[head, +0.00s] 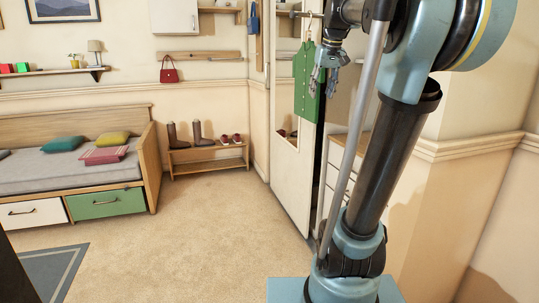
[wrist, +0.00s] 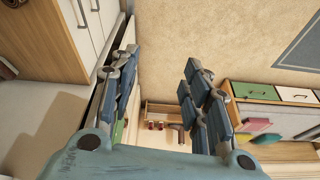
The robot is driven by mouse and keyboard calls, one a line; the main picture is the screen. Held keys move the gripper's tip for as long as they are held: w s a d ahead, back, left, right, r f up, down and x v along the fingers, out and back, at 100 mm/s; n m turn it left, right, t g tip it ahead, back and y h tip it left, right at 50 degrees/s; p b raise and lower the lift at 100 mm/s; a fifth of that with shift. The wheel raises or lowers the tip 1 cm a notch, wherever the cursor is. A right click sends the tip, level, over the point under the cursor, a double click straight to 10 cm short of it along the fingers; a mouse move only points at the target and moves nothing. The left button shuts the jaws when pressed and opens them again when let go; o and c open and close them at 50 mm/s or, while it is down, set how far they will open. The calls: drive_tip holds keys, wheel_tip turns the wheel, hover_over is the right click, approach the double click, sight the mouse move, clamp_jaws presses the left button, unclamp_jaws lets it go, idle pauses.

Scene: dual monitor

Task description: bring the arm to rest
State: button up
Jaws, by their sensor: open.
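My gripper (head: 326,72) is raised at the upper middle of the head view, in front of the wardrobe and beside a green shirt (head: 304,82) on a hanger. In the wrist view my gripper (wrist: 160,90) shows its two blue-grey fingers spread wide, with nothing between them but the carpet and a low shoe bench farther off. It is open and empty. My arm rises on the right of the head view and bends at the top. The shirt is partly hidden by the fingers in the head view.
A daybed (head: 60,180) with cushions stands at the left. A shoe bench (head: 208,158) holds boots and red shoes by the far wall. A white wardrobe door (head: 285,160) and drawers are close behind my arm. The carpet (head: 200,240) in the middle is clear.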

drive_tip(key=s+f, duration=0.8)
drive_tip(key=f, duration=0.4)
drive_tip(key=s+f+m+g, duration=0.1)
drive_tip(key=s+f, duration=0.8)
drive_tip(key=f, duration=0.3)
drive_tip(key=s+f+h, duration=0.1)
drive_tip(key=s+f, duration=0.8)
drive_tip(key=f, duration=0.4)
drive_tip(key=shift+s+d+m, duration=0.15)
drive_tip(key=shift+s+m, duration=0.1)
drive_tip(key=shift+m, duration=0.05)
drive_tip(key=shift+w+f, duration=0.15)
drive_tip(key=shift+w+f, duration=0.15)
drive_tip(key=shift+w, duration=0.2)
